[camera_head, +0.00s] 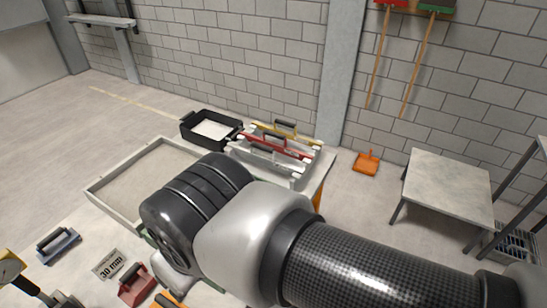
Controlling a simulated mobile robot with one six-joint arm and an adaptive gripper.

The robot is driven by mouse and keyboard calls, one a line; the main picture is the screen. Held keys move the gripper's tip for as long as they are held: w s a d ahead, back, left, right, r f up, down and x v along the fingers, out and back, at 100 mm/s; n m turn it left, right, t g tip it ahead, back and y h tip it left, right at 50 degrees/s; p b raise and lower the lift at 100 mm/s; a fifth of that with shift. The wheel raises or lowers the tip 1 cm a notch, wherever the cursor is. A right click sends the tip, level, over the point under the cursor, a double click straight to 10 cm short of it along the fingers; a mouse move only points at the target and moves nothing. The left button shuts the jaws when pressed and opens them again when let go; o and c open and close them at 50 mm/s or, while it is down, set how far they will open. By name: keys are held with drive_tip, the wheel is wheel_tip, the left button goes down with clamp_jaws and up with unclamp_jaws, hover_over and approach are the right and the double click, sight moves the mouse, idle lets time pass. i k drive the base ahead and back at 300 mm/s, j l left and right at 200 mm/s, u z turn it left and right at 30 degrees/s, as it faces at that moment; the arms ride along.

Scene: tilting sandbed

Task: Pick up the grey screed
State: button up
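A rack with white ends (300,181) stands at the far right end of the table and holds several long bars with black handles. A yellow bar (283,135) is at the back and a red bar (274,145) is in front of it. A paler bar (264,160) with a dark handle sits in front of the red one; it looks like the grey screed, partly hidden by my arm. My arm crosses the middle of the picture, in front of the rack and sandbed. My gripper does not show; the arm hides that area.
The sandbed tray (103,188) lies left of my arm, with a black bin (190,137) behind it. A blue-grey block with a handle (59,246), a "30 mm" plate (108,264) and a red block (136,286) lie in front. A side table (447,186) stands right.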

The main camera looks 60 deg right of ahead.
sight(286, 169)
drive_tip(key=z, duration=1.65)
